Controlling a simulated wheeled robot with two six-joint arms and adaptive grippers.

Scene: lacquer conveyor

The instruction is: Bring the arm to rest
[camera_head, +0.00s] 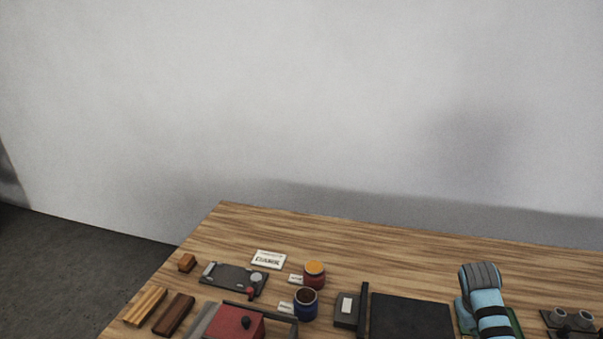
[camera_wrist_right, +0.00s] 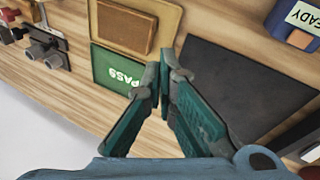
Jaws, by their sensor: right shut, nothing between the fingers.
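My right gripper (camera_wrist_right: 166,76) shows in the right wrist view. Its two green fingers meet at the tips, with nothing between them. It is over the table between a green mat marked PASS (camera_wrist_right: 108,62) and a large dark panel (camera_wrist_right: 225,75). In the head view my right arm (camera_head: 487,300), light blue with dark bands, comes up from the bottom edge at the right; its fingers cannot be made out there. My left gripper is not in view.
The wooden table (camera_head: 330,235) holds a dark panel (camera_head: 410,315), a red box (camera_head: 235,322), orange-topped (camera_head: 314,270) and blue (camera_head: 305,303) jars, and wooden bars (camera_head: 146,305). A wooden block (camera_wrist_right: 128,25) lies on a tan mat in the wrist view. The table's back strip is clear.

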